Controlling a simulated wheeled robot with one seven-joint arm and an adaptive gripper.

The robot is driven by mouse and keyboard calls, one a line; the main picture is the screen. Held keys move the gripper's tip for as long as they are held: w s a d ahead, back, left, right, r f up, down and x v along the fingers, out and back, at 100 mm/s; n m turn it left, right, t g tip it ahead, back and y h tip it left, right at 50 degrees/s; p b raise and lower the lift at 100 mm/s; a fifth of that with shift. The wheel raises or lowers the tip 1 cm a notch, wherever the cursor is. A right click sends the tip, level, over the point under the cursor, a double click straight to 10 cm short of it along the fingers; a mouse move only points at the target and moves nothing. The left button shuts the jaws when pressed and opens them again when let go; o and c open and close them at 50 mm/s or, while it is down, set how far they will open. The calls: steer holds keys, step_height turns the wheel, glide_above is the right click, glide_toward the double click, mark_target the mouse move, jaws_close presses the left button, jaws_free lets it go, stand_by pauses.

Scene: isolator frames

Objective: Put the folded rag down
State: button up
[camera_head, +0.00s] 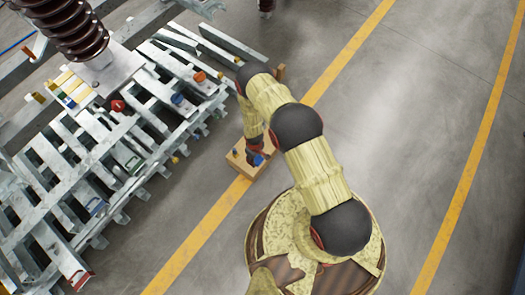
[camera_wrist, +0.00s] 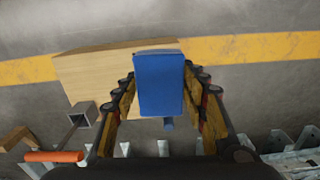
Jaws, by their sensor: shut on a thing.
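The folded rag (camera_wrist: 160,88) looks like a flat blue block in the wrist view. It sits between the two fingers of my gripper (camera_wrist: 160,76), which is shut on it. A pale wooden board or box (camera_wrist: 85,76) lies behind and left of the rag in that view; I cannot tell whether the rag touches it. In the head view my gripper (camera_head: 255,154) is low over the wooden piece (camera_head: 240,165), and a small blue patch of the rag (camera_head: 258,160) shows there. The arm hides much of the gripper.
A grey metal frame (camera_head: 60,160) with slats and coloured handles fills the left of the head view, close to the gripper. A yellow floor line (camera_head: 200,232) runs under the wooden piece. The grey floor (camera_head: 420,110) to the right is clear.

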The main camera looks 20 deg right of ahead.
mark_target(256, 161)
steer(key=f, duration=0.3)
steer(key=shift+s+f+n, duration=0.1)
steer(key=shift+s+n, duration=0.2)
steer(key=w+d+f+b, duration=0.2)
steer(key=w+f, duration=0.1)
steer(key=w+d+f+b, duration=0.2)
steer(key=w+f, duration=0.1)
steer(key=w, duration=0.1)
steer(key=w+d+f+b, duration=0.2)
steer(key=w+f, duration=0.1)
steer(key=shift+w+d+b, duration=0.35)
steer(key=shift+d+b, duration=0.05)
steer(key=shift+w+d+f+b, duration=0.15)
steer(key=shift+f+b, duration=0.6)
steer(key=shift+f, duration=1)
steer(key=shift+f, duration=0.45)
steer(key=o, duration=1.2)
steer(key=shift+f, duration=0.15)
